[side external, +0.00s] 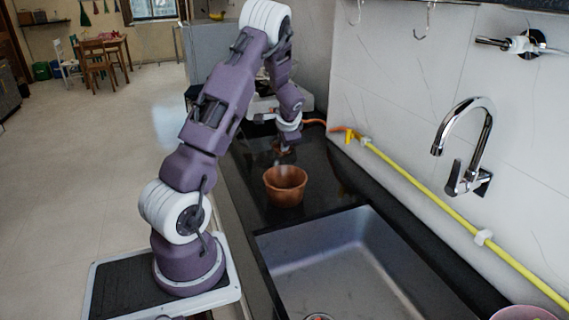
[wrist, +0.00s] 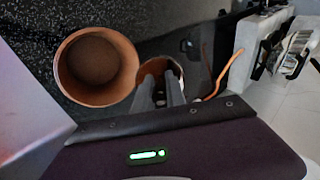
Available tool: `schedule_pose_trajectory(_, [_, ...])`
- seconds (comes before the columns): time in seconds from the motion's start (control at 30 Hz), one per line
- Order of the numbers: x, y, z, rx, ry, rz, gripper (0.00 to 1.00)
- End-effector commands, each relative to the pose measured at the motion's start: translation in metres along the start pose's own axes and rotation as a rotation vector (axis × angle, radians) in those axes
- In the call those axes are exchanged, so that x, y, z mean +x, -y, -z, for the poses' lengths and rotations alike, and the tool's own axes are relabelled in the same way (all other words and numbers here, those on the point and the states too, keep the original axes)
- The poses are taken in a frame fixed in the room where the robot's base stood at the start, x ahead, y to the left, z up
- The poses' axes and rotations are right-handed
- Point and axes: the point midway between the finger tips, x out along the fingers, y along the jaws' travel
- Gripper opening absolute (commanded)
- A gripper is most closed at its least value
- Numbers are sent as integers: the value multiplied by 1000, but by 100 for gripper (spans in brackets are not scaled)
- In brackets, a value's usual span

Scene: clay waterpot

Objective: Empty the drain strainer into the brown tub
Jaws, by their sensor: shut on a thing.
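The brown tub (side external: 286,187), a round clay-coloured pot, stands upright on the black counter just beyond the sink. It shows as a wide open bowl in the wrist view (wrist: 97,66). My gripper (side external: 285,158) points down just behind and above the tub. In the wrist view its two grey fingers (wrist: 160,92) are close together on a small copper-brown round thing (wrist: 174,67) with an open rim, beside the tub. This may be the drain strainer, but the fingers partly hide it. I cannot tell what is inside it.
The sink basin (side external: 330,262) lies in front of the tub, with a round drain (side external: 319,317) at the bottom edge. A chrome tap (side external: 466,140) and a yellow pipe (side external: 440,205) are on the right wall. An orange hose (side external: 318,122) lies behind my gripper.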

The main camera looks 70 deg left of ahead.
Motion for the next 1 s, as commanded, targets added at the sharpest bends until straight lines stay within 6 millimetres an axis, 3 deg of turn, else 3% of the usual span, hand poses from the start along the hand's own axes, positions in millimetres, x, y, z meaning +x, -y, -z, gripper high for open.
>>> schedule_pose_trajectory(0.33, [-2, -4, -1, 2, -28, 108, 0])
schedule_pose_trajectory(1.0, [0, -10, -3, 2, -33, 147, 0])
